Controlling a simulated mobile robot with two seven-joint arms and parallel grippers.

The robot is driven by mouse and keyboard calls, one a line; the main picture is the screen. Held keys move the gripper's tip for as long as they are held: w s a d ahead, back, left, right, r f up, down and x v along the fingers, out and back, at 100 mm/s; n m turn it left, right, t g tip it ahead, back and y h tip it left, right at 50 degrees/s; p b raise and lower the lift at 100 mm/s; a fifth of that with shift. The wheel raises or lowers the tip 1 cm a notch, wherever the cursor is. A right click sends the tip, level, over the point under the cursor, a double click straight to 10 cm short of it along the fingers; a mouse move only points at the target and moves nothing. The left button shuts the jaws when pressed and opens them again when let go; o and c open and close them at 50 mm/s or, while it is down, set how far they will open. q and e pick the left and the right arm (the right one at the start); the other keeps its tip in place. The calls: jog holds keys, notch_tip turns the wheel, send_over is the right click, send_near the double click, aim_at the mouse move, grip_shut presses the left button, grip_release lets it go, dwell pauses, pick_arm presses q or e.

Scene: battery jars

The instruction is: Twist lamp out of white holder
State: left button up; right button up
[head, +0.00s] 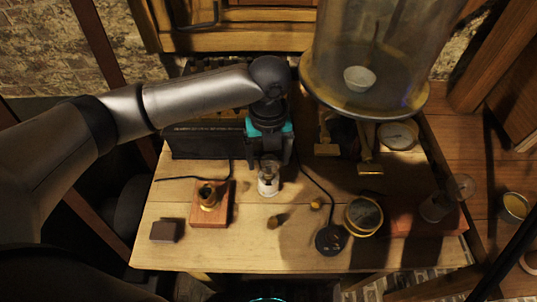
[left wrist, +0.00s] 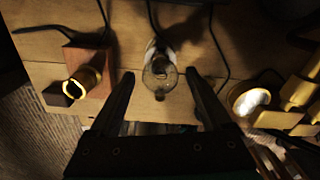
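A clear glass lamp (head: 269,167) stands upright in a small white holder (head: 268,187) on the wooden table. In the left wrist view the lamp (left wrist: 159,74) shows with the white holder (left wrist: 158,48) beyond it. My left gripper (head: 269,158) points down over the lamp and is open. Its fingers lie to either side of the glass, with visible gaps in the left wrist view (left wrist: 160,76), so the lamp is not gripped. The far side of the lamp is hidden by my gripper in the head view. My right gripper is not in view.
A wooden block with a brass socket (head: 208,196) stands left, near a small dark block (head: 166,231). A large glass jar (head: 365,60) rises at back right. Black wires cross the table.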

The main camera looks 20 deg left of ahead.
pick_arm(q)
grip_shut()
dwell(0.4)
jog(key=shift+r+n+p, duration=0.1)
jog(key=shift+n+p, duration=0.2)
jog(key=shift+p, duration=0.2)
jog(key=shift+n+p, duration=1.8)
jog(key=shift+p, duration=0.3)
jog(key=shift+n+p, duration=1.1)
